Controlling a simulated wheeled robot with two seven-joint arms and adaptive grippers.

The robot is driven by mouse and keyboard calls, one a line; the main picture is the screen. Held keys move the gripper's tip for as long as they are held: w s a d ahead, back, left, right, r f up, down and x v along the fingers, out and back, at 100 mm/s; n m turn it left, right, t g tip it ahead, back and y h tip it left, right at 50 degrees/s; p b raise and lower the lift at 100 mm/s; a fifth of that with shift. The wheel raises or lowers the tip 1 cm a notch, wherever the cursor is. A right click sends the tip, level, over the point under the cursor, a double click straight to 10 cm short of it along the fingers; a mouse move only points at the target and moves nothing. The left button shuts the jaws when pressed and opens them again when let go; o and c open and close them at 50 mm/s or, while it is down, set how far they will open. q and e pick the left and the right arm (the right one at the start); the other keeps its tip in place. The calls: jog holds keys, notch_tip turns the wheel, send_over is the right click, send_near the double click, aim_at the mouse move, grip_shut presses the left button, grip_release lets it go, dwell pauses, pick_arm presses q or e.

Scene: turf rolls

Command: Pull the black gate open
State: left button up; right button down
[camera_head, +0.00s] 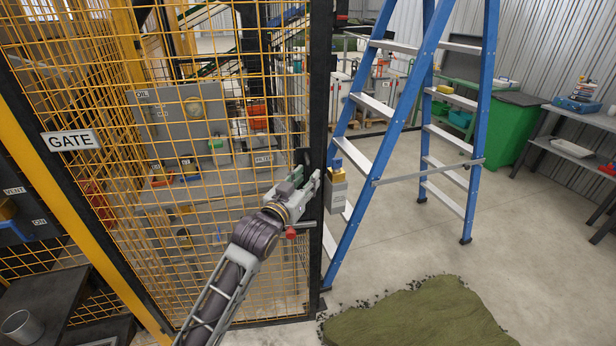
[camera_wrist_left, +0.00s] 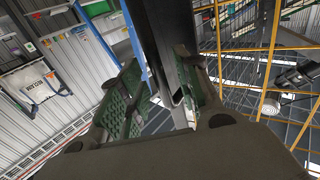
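The black gate (camera_head: 322,120) has a black frame filled with yellow wire mesh. Its black upright edge stands right of centre in the head view, in front of a blue ladder. My left gripper (camera_head: 306,186) is at this edge, at about mid-height. In the left wrist view, its green-padded fingers (camera_wrist_left: 165,98) are apart, with a black upright bar (camera_wrist_left: 168,45) between them. A gap shows beside the left finger; contact on the right side is unclear. A grey box with a yellow top (camera_head: 337,190) sits just right of the edge. My right gripper is not in view.
The blue stepladder (camera_head: 392,120) stands close behind the gate edge. A green turf piece (camera_head: 420,318) lies on the floor at front right. A GATE sign (camera_head: 70,140) hangs on the mesh at left. Open concrete floor (camera_head: 530,235) lies to the right.

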pick_arm(q)
jog(key=shift+w+d, duration=0.35)
jog(key=shift+w, duration=0.3)
grip_shut()
